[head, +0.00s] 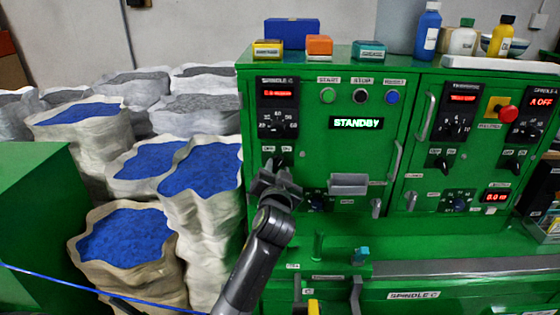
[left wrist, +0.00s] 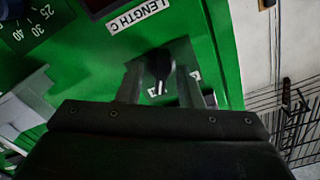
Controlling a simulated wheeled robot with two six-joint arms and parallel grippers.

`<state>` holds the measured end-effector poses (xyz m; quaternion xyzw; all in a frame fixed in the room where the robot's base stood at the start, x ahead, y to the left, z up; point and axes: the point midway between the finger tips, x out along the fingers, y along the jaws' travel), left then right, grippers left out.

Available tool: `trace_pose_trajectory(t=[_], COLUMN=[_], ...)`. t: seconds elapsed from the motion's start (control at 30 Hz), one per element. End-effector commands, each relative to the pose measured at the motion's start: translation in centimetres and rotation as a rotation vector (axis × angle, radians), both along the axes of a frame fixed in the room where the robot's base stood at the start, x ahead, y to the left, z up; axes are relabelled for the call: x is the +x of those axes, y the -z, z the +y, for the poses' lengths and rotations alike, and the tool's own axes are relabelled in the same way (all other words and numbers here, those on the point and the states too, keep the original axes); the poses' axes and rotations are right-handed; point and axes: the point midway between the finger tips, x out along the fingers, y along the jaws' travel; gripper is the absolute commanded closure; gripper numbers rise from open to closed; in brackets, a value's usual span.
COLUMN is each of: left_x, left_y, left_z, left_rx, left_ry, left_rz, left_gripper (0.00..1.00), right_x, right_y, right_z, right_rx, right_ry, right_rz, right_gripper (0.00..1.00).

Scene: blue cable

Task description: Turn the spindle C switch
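The spindle C switch appears to be the small black rotary switch on the left panel of the green machine, below a dial in the head view. In the left wrist view its black knob (left wrist: 160,66) has a white pointer mark and small white labels on either side. My left gripper (head: 274,178) is in front of the panel at that switch and partly hides it in the head view. In the left wrist view the left gripper's fingers (left wrist: 160,88) are apart, one on each side of the knob. I cannot tell whether they touch it. My right gripper is not in view.
The display reads STANDBY (head: 356,122). A grey bracket (head: 348,184) sticks out right of my gripper. Start (head: 328,95), stop and blue buttons sit above the display. Sacks of blue pellets (head: 200,168) stand at left. A LENGTH C label (left wrist: 138,16) shows in the wrist view.

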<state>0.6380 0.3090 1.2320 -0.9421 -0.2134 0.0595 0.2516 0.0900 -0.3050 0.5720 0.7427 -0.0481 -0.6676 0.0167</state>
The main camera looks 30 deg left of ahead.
Motion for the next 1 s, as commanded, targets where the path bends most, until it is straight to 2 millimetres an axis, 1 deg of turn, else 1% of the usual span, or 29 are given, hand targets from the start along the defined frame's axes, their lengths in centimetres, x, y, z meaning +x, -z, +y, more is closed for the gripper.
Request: trace_pose_trajectory(t=[0.17, 0.33, 0.37, 0.5, 0.6, 1.0], left_x=[-0.12, -0.12, -0.11, -0.11, -0.11, -0.09], left_y=[0.03, 0.0, 0.0, 0.0, 0.0, 0.09], left_z=[0.02, 0.02, 0.03, 0.03, 0.04, 0.05], left_rx=[0.0, 0.0, 0.0, 0.0, 0.0, -0.026], left_ry=[-0.003, -0.002, -0.002, -0.002, -0.002, -0.003], left_rz=[0.001, 0.0, 0.0, 0.0, 0.0, -0.012], left_gripper=[0.67, 0.67, 0.7, 0.88, 1.0, 1.0], right_x=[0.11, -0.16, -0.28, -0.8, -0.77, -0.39], right_y=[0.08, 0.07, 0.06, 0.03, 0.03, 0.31], right_z=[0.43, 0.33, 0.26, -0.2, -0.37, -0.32], right_rx=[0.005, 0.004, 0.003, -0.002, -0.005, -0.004], right_ry=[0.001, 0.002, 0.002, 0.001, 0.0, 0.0], right_rz=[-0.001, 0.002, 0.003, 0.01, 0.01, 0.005], right_gripper=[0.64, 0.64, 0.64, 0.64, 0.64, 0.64])
